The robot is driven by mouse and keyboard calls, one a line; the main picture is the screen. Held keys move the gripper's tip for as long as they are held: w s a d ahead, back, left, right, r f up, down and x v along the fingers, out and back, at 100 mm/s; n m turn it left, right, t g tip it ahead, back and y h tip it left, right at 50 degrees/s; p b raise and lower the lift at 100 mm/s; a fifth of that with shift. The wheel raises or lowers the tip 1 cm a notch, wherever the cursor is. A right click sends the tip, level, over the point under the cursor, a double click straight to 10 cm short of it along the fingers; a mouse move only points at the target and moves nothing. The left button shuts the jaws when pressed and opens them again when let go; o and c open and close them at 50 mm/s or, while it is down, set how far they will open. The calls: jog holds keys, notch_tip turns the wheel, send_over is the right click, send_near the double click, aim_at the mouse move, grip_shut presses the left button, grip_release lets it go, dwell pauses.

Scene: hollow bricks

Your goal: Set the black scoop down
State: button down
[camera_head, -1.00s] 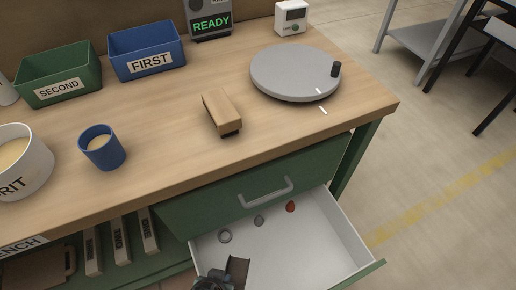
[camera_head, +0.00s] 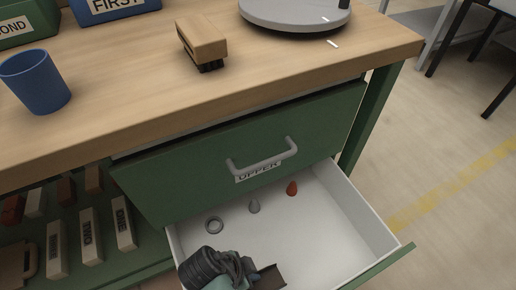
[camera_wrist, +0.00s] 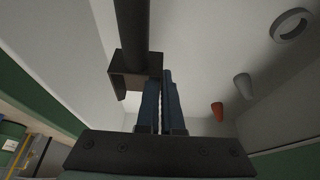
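The black scoop shows in the wrist view (camera_wrist: 128,64) as a dark open box shape with a long bar running to the top edge. In the head view a dark brown part of the scoop (camera_head: 268,277) shows at the bottom, over the open drawer's white interior. My gripper (camera_wrist: 160,78) has its two blue fingers close together at the scoop's edge and appears shut on it. In the head view my gripper's body is at the bottom edge and its fingertips are hidden. I cannot tell whether the scoop touches the drawer floor.
The open drawer (camera_head: 320,232) holds a grey ring (camera_head: 214,225), a small grey piece (camera_head: 254,206) and a red piece (camera_head: 292,188) towards its back. A closed green drawer front (camera_head: 205,178) with a handle is above. The drawer's right part is clear.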

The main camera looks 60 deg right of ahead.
notch_tip(320, 180, down, 8)
jog(key=b, duration=0.3)
jog(key=shift+f+b, duration=0.1)
jog(key=shift+b, duration=0.3)
jog(key=shift+f, duration=0.15)
jog(key=c, duration=1.1)
grip_release()
jog(key=p+v, duration=0.5)
jog(key=v, duration=0.7)
jog(key=shift+r+p, duration=0.2)
jog(key=shift+p, duration=0.15)
